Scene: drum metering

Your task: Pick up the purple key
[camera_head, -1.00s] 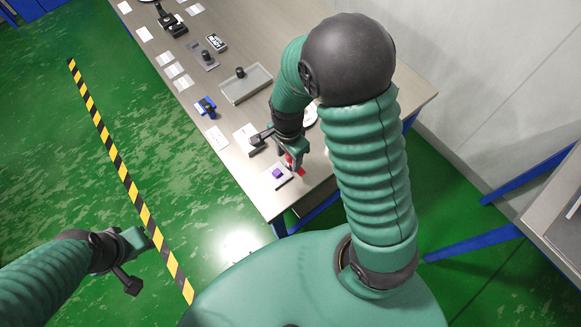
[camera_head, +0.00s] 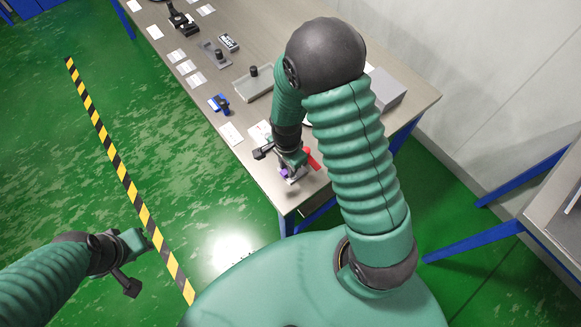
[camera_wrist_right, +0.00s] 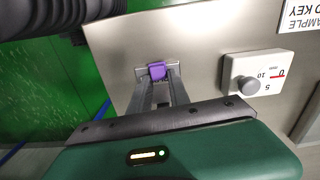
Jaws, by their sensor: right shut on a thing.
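The purple key (camera_wrist_right: 157,71) is a small purple block between the fingertips of my right gripper (camera_wrist_right: 160,76) in the right wrist view. That gripper is shut on it. In the head view the purple key (camera_head: 284,172) shows partly under my right gripper (camera_head: 290,170), close to the near end of the table. I cannot tell whether the key is clear of its pale holder. My left gripper (camera_head: 135,262) is over the green floor at the lower left, away from the table; its jaw opening is unclear.
The grey table (camera_head: 262,178) carries a red piece (camera_head: 313,159) beside my right gripper, a blue item (camera_head: 219,103), a shallow tray (camera_head: 252,88) and several white cards. A white dial box with a grey knob (camera_wrist_right: 244,86) stands right of the key in the wrist view.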

